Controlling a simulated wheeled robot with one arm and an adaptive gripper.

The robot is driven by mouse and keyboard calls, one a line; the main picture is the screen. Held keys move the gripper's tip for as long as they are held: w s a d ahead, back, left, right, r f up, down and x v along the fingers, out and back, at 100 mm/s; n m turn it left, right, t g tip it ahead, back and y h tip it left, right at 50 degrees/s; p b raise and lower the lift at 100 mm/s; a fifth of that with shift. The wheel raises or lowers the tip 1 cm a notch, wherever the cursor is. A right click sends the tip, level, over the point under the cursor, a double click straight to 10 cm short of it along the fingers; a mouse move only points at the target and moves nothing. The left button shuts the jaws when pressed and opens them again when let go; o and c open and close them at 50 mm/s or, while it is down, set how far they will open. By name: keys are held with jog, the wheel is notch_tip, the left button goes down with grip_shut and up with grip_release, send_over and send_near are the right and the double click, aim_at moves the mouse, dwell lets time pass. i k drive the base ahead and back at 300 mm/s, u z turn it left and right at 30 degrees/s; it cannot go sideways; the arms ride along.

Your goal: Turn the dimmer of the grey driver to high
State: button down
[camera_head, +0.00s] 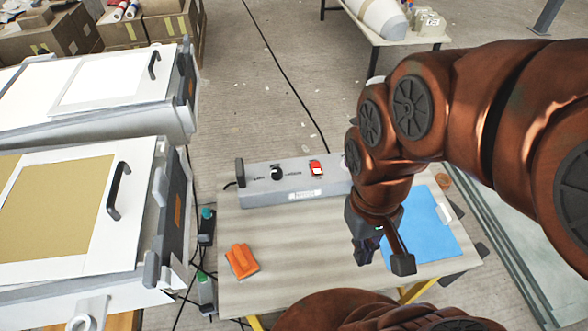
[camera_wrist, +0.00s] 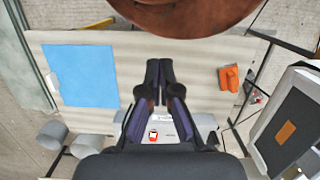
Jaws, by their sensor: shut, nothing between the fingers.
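The grey driver (camera_head: 258,194) is a long box at the back of the table. Its dimmer is a round black knob (camera_head: 277,173) on the top face, with small print on both sides; its pointer's direction is too small to tell. A red switch (camera_head: 315,167) sits right of the knob. My gripper (camera_head: 383,260) is over the table, in front and to the right of the driver, apart from the knob. In the wrist view my gripper (camera_wrist: 159,64) is shut and empty. There the driver (camera_wrist: 205,122) is partly hidden behind it, with the red switch (camera_wrist: 153,136) visible and the knob hidden.
The table (camera_head: 310,243) also holds an orange block (camera_head: 242,261) at left and a blue sheet (camera_head: 432,240) at right. White framed panels (camera_head: 125,165) with black handles stand left. Small bottles (camera_head: 206,225) and cables are by the table's left edge. The table's middle is clear.

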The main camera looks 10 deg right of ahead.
aim_at(277, 173)
jog(key=z, duration=0.5)
jog(key=k, duration=1.15)
jog(key=u, duration=0.05)
jog(key=i, duration=0.25)
jog(key=u, duration=0.85)
jog(key=i, duration=0.8)
jog(key=u, duration=0.35)
